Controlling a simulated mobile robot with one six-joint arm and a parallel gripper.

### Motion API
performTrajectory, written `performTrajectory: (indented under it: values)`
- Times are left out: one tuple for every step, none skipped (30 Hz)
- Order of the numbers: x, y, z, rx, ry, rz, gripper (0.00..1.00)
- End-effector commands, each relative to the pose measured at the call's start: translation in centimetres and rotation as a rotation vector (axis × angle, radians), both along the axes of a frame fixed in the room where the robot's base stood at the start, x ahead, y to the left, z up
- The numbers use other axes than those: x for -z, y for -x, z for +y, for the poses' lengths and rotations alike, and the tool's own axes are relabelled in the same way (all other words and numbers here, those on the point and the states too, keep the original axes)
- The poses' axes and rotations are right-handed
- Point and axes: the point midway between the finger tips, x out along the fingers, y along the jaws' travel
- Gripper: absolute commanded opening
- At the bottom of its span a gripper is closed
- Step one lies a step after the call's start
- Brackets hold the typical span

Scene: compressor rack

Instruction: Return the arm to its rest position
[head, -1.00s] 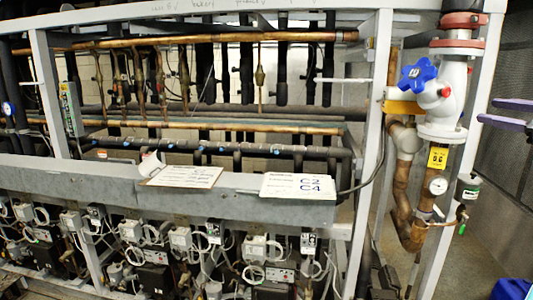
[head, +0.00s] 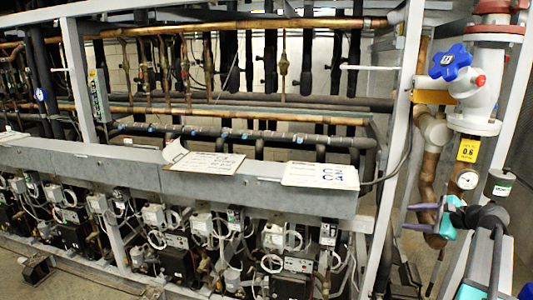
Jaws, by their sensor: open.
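My gripper (head: 408,217) shows at the lower right of the head view, its two purple fingers pointing left. The fingers are apart with a gap between them, and nothing shows in the gap. Behind it are my dark and teal wrist and arm links (head: 484,222), which run down to the bottom right. The gripper overlaps the copper pipe below the white valve in the picture. I cannot tell whether it touches anything.
The compressor rack (head: 260,187) fills the left and middle, with two sheets (head: 206,162) (head: 320,175) on its ledge. At right are a white valve with a blue handwheel (head: 450,63), a yellow tag (head: 467,149) and a round gauge (head: 467,180).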

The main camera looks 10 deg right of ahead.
Motion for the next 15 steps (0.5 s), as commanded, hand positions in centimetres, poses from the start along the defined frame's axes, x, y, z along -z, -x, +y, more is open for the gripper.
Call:
performTrajectory:
  values:
    - [2.5,-0.4,1.6,-0.028,0.014,0.023,0.45]
    - [3.8,-0.6,2.3,-0.044,0.026,0.036,0.45]
    - [5.4,-0.8,3.3,-0.067,0.042,0.053,0.45]
    - [6.8,-1.0,4.1,-0.084,0.053,0.066,0.45]
    - [8.0,-1.1,4.9,-0.101,0.065,0.078,0.45]
    - [9.7,-1.2,6.0,-0.126,0.080,0.096,0.45]
    - [10.9,-1.2,6.8,-0.145,0.092,0.107,0.45]
    - [12.2,-1.2,7.6,-0.162,0.104,0.120,0.45]
    - [13.8,-1.3,8.7,-0.189,0.120,0.136,0.45]
    - [15.0,-1.2,9.5,-0.208,0.132,0.149,0.45]
    - [16.2,-1.2,10.3,-0.229,0.144,0.160,0.45]
    - [17.8,-1.1,11.4,-0.256,0.161,0.177,0.45]
    - [19.0,-0.9,12.3,-0.277,0.171,0.188,0.45]
    - [20.1,-0.8,13.1,-0.298,0.184,0.199,0.45]
    - [21.7,-0.6,14.2,-0.327,0.199,0.215,0.45]
